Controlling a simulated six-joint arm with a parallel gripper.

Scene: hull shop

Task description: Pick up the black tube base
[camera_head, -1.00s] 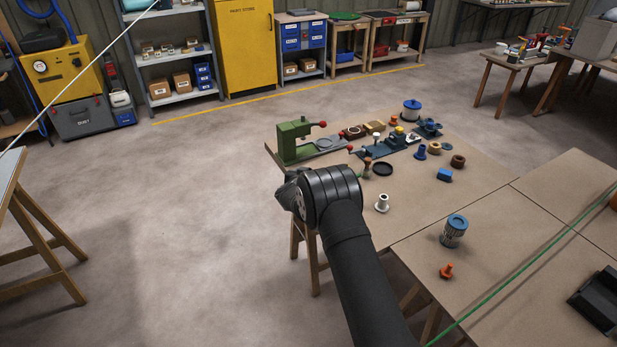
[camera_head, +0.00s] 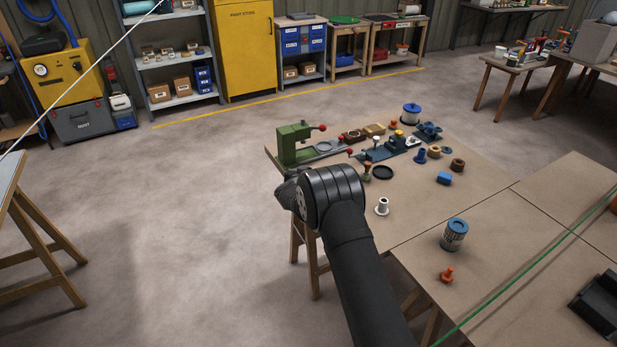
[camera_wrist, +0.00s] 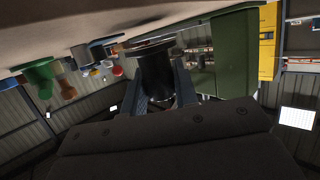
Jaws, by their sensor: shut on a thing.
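The black tube base (camera_wrist: 156,72) is a dark round tube with a wide flange, seen in the wrist view. My gripper (camera_wrist: 160,92) is shut on it, with one finger on each side of the tube. The flange lies close to the tabletop (camera_wrist: 90,22), which fills the top of that view; I cannot tell whether they touch. In the head view my wrist (camera_head: 335,195) is over the table's left edge, and it hides the gripper jaws and the black tube base.
A green press (camera_head: 293,143) stands just beyond my wrist. A black disc (camera_head: 383,172), a white flanged spool (camera_head: 382,206) and a blue block (camera_head: 444,178) lie to the right. A blue-lidded can (camera_head: 454,235) stands nearer. Bare tabletop lies between them.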

